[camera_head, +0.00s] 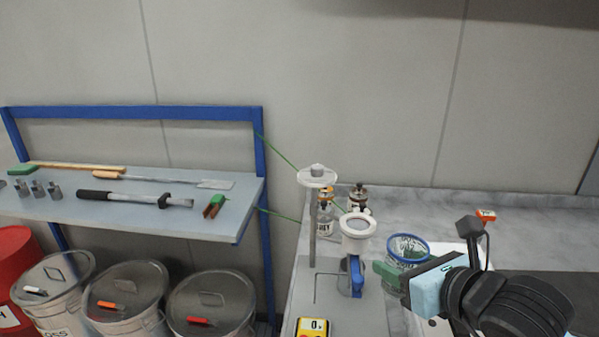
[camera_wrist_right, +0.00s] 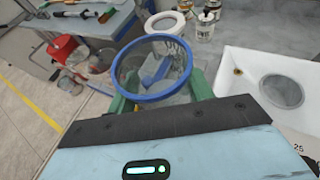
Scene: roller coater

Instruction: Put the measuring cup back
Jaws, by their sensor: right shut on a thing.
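The measuring cup (camera_head: 408,248) is clear with a blue rim. My right gripper (camera_head: 392,272) has its green fingers at the cup and is shut on it, at the right of the stand in the head view. In the right wrist view the cup (camera_wrist_right: 152,68) sits between the green fingers of my right gripper (camera_wrist_right: 160,97), its open top facing the camera. My left gripper is not in view.
A white-ringed device (camera_head: 357,226) with a blue handle and a thin stand (camera_head: 313,220) are left of the cup. Bottles (camera_head: 357,197) stand behind. A tool shelf (camera_head: 140,205) stands left.

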